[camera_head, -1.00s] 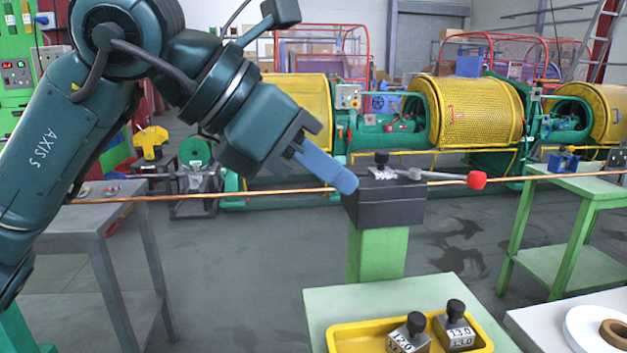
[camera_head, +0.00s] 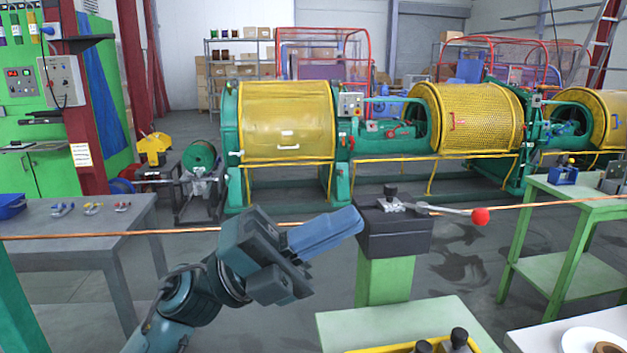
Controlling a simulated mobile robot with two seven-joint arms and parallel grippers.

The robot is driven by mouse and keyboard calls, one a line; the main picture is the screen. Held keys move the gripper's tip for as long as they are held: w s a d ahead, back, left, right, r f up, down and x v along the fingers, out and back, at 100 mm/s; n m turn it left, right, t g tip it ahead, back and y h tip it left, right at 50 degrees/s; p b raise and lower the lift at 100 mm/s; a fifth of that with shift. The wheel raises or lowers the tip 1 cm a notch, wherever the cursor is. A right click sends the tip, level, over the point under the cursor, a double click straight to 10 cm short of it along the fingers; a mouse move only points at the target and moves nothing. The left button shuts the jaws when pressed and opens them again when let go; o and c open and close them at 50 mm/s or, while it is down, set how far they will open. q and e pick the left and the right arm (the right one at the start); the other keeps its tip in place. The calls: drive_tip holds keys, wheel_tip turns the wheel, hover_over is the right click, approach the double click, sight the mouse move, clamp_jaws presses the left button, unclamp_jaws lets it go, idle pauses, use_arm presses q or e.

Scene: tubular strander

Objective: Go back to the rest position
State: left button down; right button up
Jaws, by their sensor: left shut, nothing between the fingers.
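My left gripper (camera_head: 325,233) reaches in from the lower left, with its blue fingers together and nothing between them. Its fingertips point right and show just left of the black block (camera_head: 395,238) on the green pedestal (camera_head: 383,281). I cannot tell whether they touch the block. The block carries a clamp with a lever ending in a red ball (camera_head: 480,216). A copper wire (camera_head: 170,232) runs across the view and passes behind my gripper. My right gripper is not in view.
A grey table (camera_head: 75,219) with small tools stands at left. A pale green table (camera_head: 400,318) with a yellow tray (camera_head: 400,347) is at the lower middle. A green bench (camera_head: 585,187) stands at right. The yellow-drummed strander (camera_head: 285,120) fills the back.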

use_arm(q)
drive_tip(key=w+a+f+n+t+y+p, duration=0.2)
drive_tip(key=a+f+n+t+y, duration=0.25)
drive_tip(key=f+n+t, duration=0.4)
drive_tip(key=w+a+f+n+t+y+p, duration=0.1)
drive_tip(key=w+a+f+n+t+y, duration=0.15)
drive_tip(key=f+n+t+y, duration=0.65)
drive_tip(key=w+a+f+n+t+y+p, duration=0.2)
drive_tip(key=a+n, duration=0.2)
drive_tip(key=n, duration=0.9)
drive_tip(key=s+a+f+n+g+y+p, duration=0.1)
drive_tip(key=s+a+f+n+g+y, duration=0.1)
drive_tip(key=s+f, duration=0.6)
drive_tip(key=s+a+f+n+g+y+p, duration=0.1)
drive_tip(key=s+a+f+n+g+y, duration=0.2)
drive_tip(key=s+f, duration=0.4)
wheel_tip(320, 180, down, 5)
drive_tip(key=n+g, duration=0.1)
drive_tip(key=g, duration=0.1)
drive_tip(key=shift+s+a+g+p, duration=0.15)
drive_tip(key=shift+s+g+p, duration=0.15)
drive_tip(key=shift+s+g, duration=0.05)
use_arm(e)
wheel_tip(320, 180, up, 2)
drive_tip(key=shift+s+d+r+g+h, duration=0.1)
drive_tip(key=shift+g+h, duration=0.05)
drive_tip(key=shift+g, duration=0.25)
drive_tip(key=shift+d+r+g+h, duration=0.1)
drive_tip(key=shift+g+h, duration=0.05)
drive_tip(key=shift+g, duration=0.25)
